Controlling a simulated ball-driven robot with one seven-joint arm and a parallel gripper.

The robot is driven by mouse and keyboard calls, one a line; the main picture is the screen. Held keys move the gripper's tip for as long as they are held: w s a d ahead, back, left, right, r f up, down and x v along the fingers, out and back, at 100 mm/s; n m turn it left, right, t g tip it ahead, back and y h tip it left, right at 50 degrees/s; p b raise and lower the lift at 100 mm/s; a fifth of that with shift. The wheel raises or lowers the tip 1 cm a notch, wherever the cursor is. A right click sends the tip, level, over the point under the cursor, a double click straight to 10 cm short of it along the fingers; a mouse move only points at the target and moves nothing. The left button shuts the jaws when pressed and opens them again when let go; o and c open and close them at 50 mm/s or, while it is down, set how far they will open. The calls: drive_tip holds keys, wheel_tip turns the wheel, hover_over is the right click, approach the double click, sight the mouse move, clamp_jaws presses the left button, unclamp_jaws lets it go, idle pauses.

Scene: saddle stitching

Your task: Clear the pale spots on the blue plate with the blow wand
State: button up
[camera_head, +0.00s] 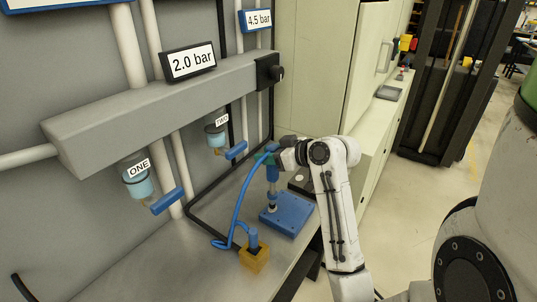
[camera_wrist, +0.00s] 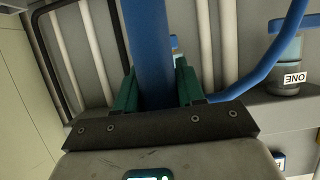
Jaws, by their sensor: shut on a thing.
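My gripper (camera_head: 268,158) has green fingers and is shut on the upright blue blow wand (camera_head: 272,174). In the wrist view the wand (camera_wrist: 150,55) stands between the green fingers (camera_wrist: 152,92). Its grey nozzle end points down over the left part of the blue plate (camera_head: 292,213). I cannot tell whether the nozzle touches the plate. Pale spots cannot be made out clearly at this size, and the wand hides part of the plate. A blue hose (camera_head: 236,208) loops from the wand down to the left.
A yellow block (camera_head: 254,258) with a blue fitting stands in front of the plate. Valves marked ONE (camera_head: 138,182) and TWO (camera_head: 216,135) hang from the grey manifold (camera_head: 150,105), with signs reading 2.0 bar (camera_head: 188,62) and 4.5 bar (camera_head: 258,20). The bench (camera_head: 150,265) is clear at front left.

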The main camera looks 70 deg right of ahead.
drive_tip(key=shift+f, duration=0.55)
idle(1.6)
drive_tip(key=shift+p, duration=0.5)
idle(2.5)
drive_tip(key=shift+r, duration=0.15)
drive_tip(key=shift+r+p, duration=2.15)
drive_tip(key=shift+r, duration=0.35)
wheel_tip(320, 180, up, 3)
drive_tip(key=p, duration=0.2)
drive_tip(key=shift+p, duration=0.3)
